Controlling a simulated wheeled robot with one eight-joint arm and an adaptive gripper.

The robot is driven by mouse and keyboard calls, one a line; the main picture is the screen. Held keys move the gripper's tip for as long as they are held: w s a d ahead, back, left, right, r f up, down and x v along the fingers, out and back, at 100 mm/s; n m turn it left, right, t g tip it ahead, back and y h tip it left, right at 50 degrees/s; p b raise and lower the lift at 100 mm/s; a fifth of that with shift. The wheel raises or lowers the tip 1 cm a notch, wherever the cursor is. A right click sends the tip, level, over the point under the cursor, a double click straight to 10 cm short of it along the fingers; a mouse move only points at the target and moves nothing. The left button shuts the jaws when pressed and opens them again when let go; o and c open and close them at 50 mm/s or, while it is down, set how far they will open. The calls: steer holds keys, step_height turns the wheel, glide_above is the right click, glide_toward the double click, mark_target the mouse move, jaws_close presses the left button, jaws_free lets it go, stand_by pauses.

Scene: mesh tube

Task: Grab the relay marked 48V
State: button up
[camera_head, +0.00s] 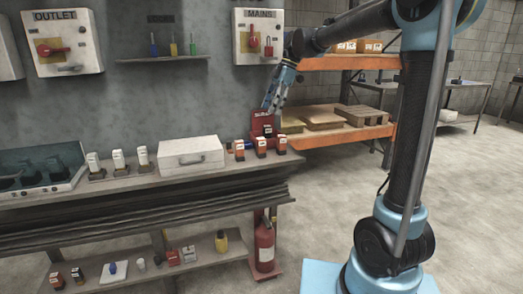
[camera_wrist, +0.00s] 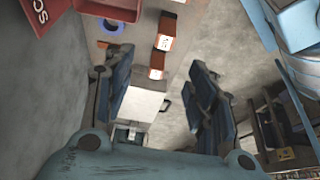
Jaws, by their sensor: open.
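Three white-topped relays (camera_head: 118,160) stand further left. Their markings are too small to read. My gripper (camera_head: 268,106) is above the right end of the bench, in front of a red bin (camera_head: 263,122), pointing down. In the wrist view my gripper (camera_wrist: 162,60) is open and empty, with orange relays (camera_wrist: 157,66) visible beyond and between its fingers.
A white case (camera_head: 191,156) lies between the relay groups; it also shows in the wrist view (camera_wrist: 145,101). The red bin (camera_wrist: 55,12) is at the wrist view's upper left. A fire extinguisher (camera_head: 264,246) stands below the bench end. An orange shelf (camera_head: 340,135) stands right.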

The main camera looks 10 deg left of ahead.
glide_toward(263, 138)
steer(key=x, duration=0.2)
steer(key=a+x, duration=0.1)
steer(key=x, duration=0.2)
steer(key=shift+a, duration=0.2)
steer(key=shift+d+x, duration=0.2)
steer(key=shift+x, duration=0.75)
steer(key=shift+d+x, duration=0.15)
steer(key=shift+x, duration=0.75)
steer(key=shift+d+x, duration=0.2)
steer(key=shift+x, duration=0.75)
steer(key=shift+s+f, duration=0.1)
steer(key=shift+f, duration=0.05)
steer(key=c, duration=1.2)
